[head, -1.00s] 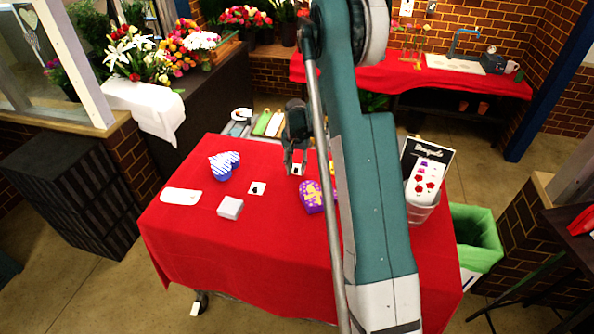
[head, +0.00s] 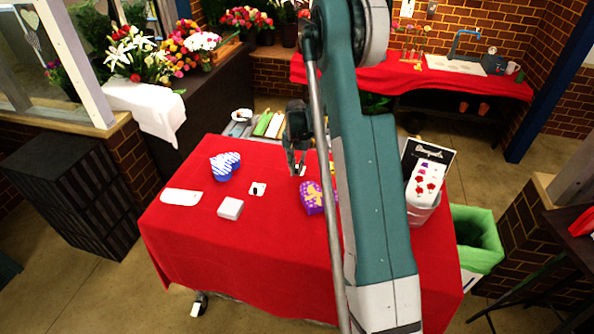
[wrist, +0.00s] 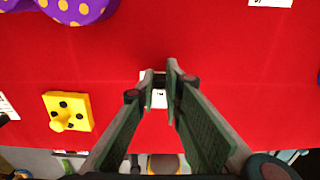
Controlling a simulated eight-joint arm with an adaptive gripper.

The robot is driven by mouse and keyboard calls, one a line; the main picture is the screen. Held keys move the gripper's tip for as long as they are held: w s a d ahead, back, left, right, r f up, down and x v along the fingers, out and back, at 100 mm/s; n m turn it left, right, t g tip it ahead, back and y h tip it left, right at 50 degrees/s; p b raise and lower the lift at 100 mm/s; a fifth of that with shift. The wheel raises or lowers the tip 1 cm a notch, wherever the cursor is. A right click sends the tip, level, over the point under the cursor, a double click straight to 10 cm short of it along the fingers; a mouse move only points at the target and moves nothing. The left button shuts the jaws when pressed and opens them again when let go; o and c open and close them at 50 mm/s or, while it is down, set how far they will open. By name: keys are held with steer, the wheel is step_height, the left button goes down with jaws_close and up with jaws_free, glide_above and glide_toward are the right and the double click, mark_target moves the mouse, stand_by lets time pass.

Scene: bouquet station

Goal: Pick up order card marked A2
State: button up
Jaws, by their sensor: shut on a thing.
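My gripper (head: 297,171) is low over the far part of the red table. Its fingers are closed on a small white card (wrist: 158,100), which shows between and just below the fingertips (wrist: 162,78) in the wrist view. The card also shows as a white patch at the fingertips in the head view (head: 301,171). Its dark print is too small and too covered to read. A second white card (head: 258,189) with a black mark lies apart, to the left and nearer; its edge shows in the wrist view (wrist: 270,3).
A purple box with yellow pattern (head: 311,198) stands close by on the red table (head: 270,245). A yellow block with a knob (wrist: 68,112) is left in the wrist view. A blue-and-white heart box (head: 224,167), white block (head: 230,208) and white plate (head: 181,197) are left.

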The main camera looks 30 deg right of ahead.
steer(key=shift+r, duration=0.1)
step_height(320, 180, up, 10)
steer(key=b, duration=0.1)
stand_by(0.6)
steer(key=shift+s, duration=0.15)
stand_by(0.5)
